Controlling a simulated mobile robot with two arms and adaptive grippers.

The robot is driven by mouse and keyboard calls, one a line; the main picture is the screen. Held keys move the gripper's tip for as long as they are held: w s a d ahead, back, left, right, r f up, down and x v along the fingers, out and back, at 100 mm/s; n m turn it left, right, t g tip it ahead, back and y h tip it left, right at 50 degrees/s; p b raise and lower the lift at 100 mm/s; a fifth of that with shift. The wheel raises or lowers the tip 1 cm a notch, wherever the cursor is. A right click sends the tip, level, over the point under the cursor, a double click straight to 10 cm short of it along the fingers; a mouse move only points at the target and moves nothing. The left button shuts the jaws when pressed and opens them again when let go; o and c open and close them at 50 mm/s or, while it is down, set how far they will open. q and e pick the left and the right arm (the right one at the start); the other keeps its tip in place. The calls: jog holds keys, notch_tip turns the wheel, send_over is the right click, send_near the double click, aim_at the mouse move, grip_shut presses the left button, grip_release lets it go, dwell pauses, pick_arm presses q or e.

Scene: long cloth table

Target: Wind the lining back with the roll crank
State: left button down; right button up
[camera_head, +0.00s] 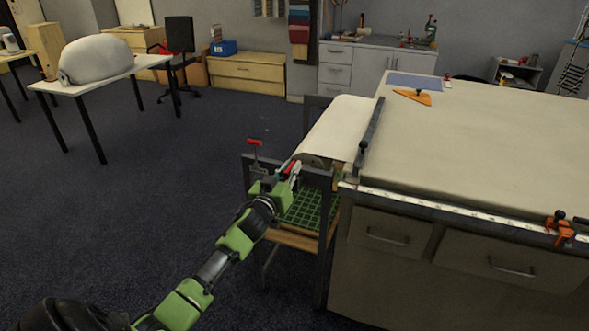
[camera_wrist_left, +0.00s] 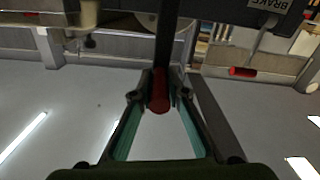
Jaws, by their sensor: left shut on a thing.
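The white lining (camera_head: 337,126) runs from the table's left edge over a bar and down onto the roll in a dark frame (camera_head: 318,180). My left gripper (camera_head: 292,170) is at the near end of the roll. It is shut on the red handle of the roll crank; the handle (camera_wrist_left: 159,102) shows between its fingers in the left wrist view. A second red handle (camera_head: 254,142) stands on the frame's left corner, apart from the gripper. A "BRAKE" label (camera_wrist_left: 268,5) shows in the left wrist view. The arm and gripper hide most of the crank. My right gripper is out of view.
The long cloth table (camera_head: 480,130) stands right of the roll, with a ruler along its near edge, an orange clamp (camera_head: 560,228) and an orange set square (camera_head: 413,97). A green grid mat (camera_head: 303,208) lies below the roll.

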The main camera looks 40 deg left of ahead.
pick_arm(q)
jog(key=c, duration=2)
grip_release()
jog(key=shift+a, duration=0.1)
jog(key=shift+o, duration=0.2)
jog(key=shift+s, duration=0.1)
jog(key=v, duration=1.2)
